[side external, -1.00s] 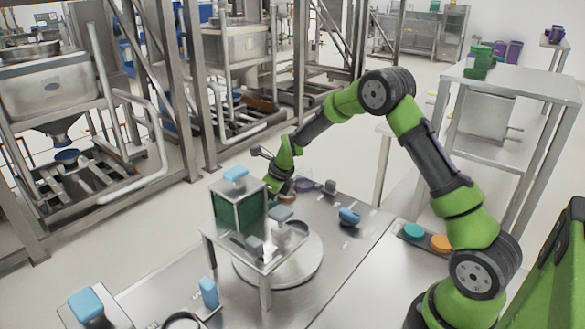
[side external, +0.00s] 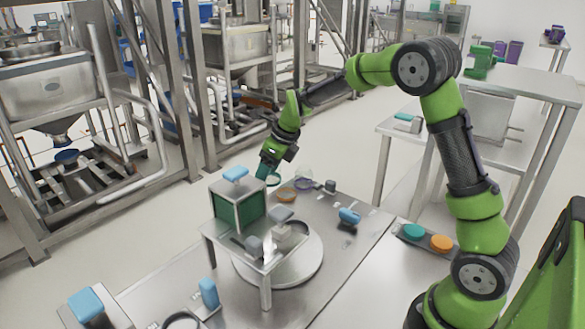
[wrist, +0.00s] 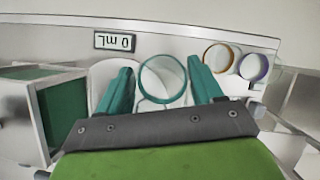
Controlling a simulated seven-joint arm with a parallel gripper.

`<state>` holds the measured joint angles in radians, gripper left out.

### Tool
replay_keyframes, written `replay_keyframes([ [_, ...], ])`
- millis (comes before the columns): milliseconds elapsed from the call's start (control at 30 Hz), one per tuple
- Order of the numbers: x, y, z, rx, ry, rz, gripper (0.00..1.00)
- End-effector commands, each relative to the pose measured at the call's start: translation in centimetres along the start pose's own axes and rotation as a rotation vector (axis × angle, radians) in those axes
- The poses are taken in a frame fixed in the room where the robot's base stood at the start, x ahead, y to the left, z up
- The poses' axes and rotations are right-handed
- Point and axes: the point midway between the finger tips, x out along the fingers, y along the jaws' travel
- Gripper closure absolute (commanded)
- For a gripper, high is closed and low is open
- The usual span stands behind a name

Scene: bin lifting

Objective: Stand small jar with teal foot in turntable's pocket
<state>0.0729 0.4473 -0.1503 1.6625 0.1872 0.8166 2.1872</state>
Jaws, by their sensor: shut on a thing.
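My gripper (wrist: 162,82) is shut on a small clear jar with a teal ring (wrist: 163,62), which sits between the teal fingers in the wrist view. In the side view my gripper (side external: 268,168) and the teal-ringed jar (side external: 273,181) are behind the green-sided box, seemingly above the far end of the table. The turntable (side external: 310,272) is a round grey disc, partly covered by a small raised metal stand. Its pocket cannot be made out.
A jar with an orange ring (side external: 287,196) and one with a purple ring (side external: 304,184) stand nearby.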

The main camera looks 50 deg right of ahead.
Motion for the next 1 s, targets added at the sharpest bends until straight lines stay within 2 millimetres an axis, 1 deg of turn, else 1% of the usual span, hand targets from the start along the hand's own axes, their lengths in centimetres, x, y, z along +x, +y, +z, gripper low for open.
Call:
replay_keyframes([
  [33,-0.7,1.0,-1.2,0.0,-0.001,0.003,0.67],
  [200,-1.4,3.5,-5.3,0.005,0.004,0.006,0.67],
  [300,-1.3,4.4,-7.5,0.008,0.011,0.004,0.67],
  [400,-1.1,4.8,-9.0,0.012,0.02,0.0,0.67],
  [500,-0.6,4.8,-9.8,0.014,0.026,-0.005,0.67],
  [633,0.1,4.7,-10.0,0.012,0.022,-0.011,0.67],
  [1000,2.9,4.7,-11.2,0.011,0.023,-0.01,0.67],
])
